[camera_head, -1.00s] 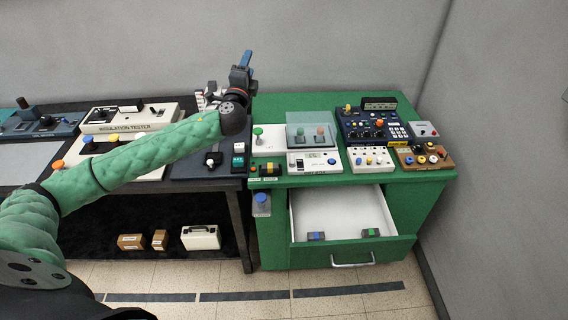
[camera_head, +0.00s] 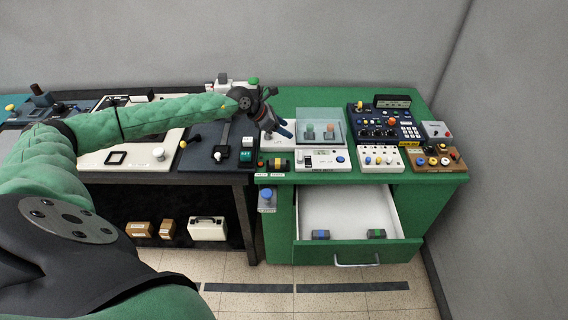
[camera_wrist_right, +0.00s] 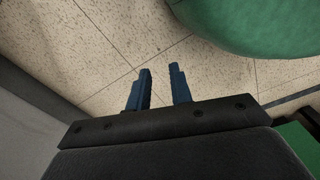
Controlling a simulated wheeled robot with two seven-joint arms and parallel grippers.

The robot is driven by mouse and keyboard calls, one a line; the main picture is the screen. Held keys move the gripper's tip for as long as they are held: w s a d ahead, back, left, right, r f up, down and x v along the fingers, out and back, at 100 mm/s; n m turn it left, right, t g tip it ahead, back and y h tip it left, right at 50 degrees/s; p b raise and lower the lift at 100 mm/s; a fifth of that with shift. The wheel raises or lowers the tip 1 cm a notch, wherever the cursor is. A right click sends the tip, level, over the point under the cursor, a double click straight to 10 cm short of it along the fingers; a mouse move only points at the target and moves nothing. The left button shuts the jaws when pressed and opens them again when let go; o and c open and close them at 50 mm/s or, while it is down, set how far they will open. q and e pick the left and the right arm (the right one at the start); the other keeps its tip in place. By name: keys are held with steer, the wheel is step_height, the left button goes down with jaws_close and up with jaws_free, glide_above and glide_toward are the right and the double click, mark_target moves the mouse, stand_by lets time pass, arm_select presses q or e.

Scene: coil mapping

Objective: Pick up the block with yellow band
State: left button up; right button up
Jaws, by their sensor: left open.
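A small dark block with a yellow band (camera_head: 278,164) lies near the front left edge of the green desk (camera_head: 390,177) in the head view. My left gripper (camera_head: 286,130) is open, above the desk's left part and behind the block in the picture. Its blue fingers point right and down, and nothing shows between them. My right gripper (camera_wrist_right: 160,70) shows in the right wrist view with its two blue fingers apart, empty, over the floor.
An open white drawer (camera_head: 345,210) holds a blue-banded block (camera_head: 320,235) and a green-banded block (camera_head: 376,234). A clear-covered box (camera_head: 319,122), a white meter (camera_head: 322,160) and control panels (camera_head: 385,125) crowd the desk. A grey wall (camera_head: 495,150) stands right.

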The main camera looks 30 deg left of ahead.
mark_target(278, 160)
arm_select(q)
steer(key=shift+s+a+f+m+g+y+p, duration=0.2)
steer(key=shift+s+a+f+m+g+y, duration=0.3)
steer(key=shift+s+f+g, duration=0.5)
steer(key=shift+s+a+f+m+g+y+p, duration=0.3)
steer(key=shift+s+f+m+g, duration=0.25)
steer(key=shift+s+f, duration=0.5)
steer(key=shift+s+a+f+m+g+y+p, duration=0.15)
steer(key=shift+s+a+f+m+g+y, duration=0.4)
steer(key=shift+f, duration=0.8)
steer(key=p+x, duration=0.4)
steer(key=shift+s+d+f, duration=0.1)
steer(key=shift+d+f, duration=0.15)
steer(key=shift+d, duration=0.25)
steer(key=shift+f, duration=0.3)
arm_select(e)
steer(key=s+d+f+t, duration=0.1)
steer(key=s+d+f, duration=0.1)
steer(key=s, duration=0.6)
steer(key=shift+d+f, duration=0.25)
steer(key=shift+f, duration=0.5)
arm_select(q)
steer(key=shift+h, duration=0.25)
steer(key=c, duration=1.1)
steer(key=shift+c, duration=0.2)
